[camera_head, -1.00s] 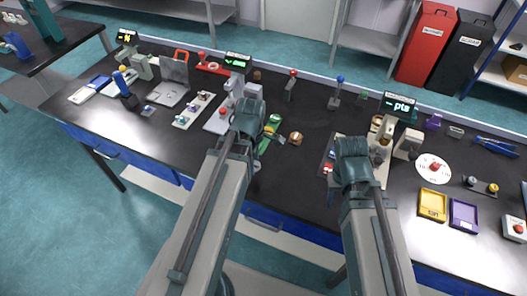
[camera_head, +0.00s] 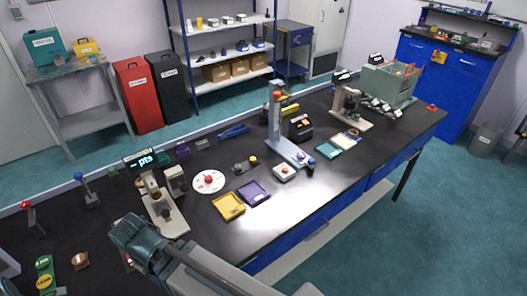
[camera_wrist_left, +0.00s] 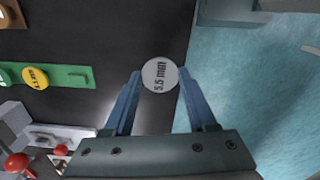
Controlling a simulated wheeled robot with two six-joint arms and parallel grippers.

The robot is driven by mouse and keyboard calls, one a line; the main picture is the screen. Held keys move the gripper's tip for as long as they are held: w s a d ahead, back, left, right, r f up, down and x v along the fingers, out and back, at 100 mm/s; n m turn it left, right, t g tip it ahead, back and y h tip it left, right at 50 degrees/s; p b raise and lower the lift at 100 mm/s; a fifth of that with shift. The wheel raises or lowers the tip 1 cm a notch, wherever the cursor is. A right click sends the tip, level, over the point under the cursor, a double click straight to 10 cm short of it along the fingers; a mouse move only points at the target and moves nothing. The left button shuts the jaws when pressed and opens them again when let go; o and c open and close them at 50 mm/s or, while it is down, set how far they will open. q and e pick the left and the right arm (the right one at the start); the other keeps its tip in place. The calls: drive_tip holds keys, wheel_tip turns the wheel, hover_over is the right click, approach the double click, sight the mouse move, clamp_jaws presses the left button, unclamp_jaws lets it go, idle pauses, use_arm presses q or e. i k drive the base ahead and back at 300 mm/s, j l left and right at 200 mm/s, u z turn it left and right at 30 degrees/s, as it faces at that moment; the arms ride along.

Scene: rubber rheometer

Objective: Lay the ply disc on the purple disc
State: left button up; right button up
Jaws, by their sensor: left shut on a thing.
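My left gripper (camera_wrist_left: 160,80) is shut on a round grey disc (camera_wrist_left: 160,75) marked "5.5 mm", which I take to be the ply disc. It holds the disc between its two blue fingertips, near the bench's edge. A small purple round spot (camera_head: 301,157) shows on the foot of a tall grey stand in the head view; it may be the purple disc, but it is too small to be sure.
A yellow tray (camera_head: 228,206) and a purple tray (camera_head: 253,193) lie near the bench's front. A white dial plate (camera_head: 208,181) and the grey stand (camera_head: 276,120) stand behind. A green strip (camera_wrist_left: 70,76) with a yellow disc (camera_wrist_left: 36,77) lies left of the held disc.

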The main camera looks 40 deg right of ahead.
sight(301, 155)
drive_tip(key=l, duration=4.55)
drive_tip(key=z, duration=0.05)
